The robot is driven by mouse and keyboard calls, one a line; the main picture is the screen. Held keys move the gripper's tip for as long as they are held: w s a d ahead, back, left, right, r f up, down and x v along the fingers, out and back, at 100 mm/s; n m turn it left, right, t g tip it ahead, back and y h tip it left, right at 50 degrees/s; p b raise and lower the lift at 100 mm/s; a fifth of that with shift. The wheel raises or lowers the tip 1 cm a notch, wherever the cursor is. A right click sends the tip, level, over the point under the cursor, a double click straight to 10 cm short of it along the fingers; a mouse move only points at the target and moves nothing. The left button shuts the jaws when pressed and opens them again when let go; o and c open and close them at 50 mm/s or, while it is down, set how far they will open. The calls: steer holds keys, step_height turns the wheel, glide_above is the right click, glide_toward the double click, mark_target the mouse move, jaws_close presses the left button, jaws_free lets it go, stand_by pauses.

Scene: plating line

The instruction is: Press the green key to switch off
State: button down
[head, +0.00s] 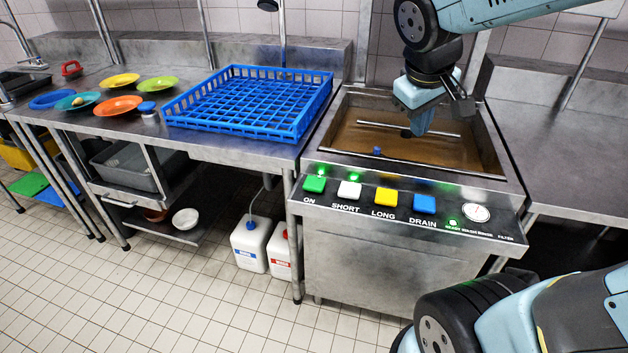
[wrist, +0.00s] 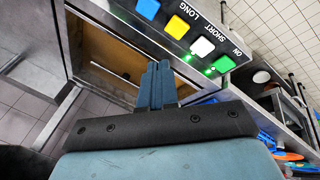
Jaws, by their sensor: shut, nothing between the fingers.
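The green key (head: 314,184), labelled ON, is at the left end of the sloped front panel of the steel washer (head: 380,250). It also shows in the wrist view at upper right (wrist: 223,64). A small green light glows just above it. My gripper (head: 418,128) is shut and empty. It points down over the washer's open tank of brown water, behind and to the right of the green key, apart from it. In the wrist view my shut fingers (wrist: 156,82) are left of and below the keys.
A blue rack (head: 250,104) and coloured plates stand on the left counter. The right counter (head: 565,150) is bare.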

steer(key=w+a+f+n+h, duration=0.3)
steer(key=w+a+f+n, duration=0.25)
steer(key=w, duration=0.35)
steer(key=n+t, duration=0.3)
steer(key=n, duration=0.5)
glide_above(313, 184)
step_height(313, 184, down, 9)
steer(key=shift+h, duration=0.4)
steer(key=shift+w, duration=0.1)
steer(key=shift+f, duration=4.35)
steer(key=shift+f, duration=0.2)
steer(key=shift+f, duration=0.2)
steer(key=shift+f, duration=0.55)
steer(key=shift+r, duration=1)
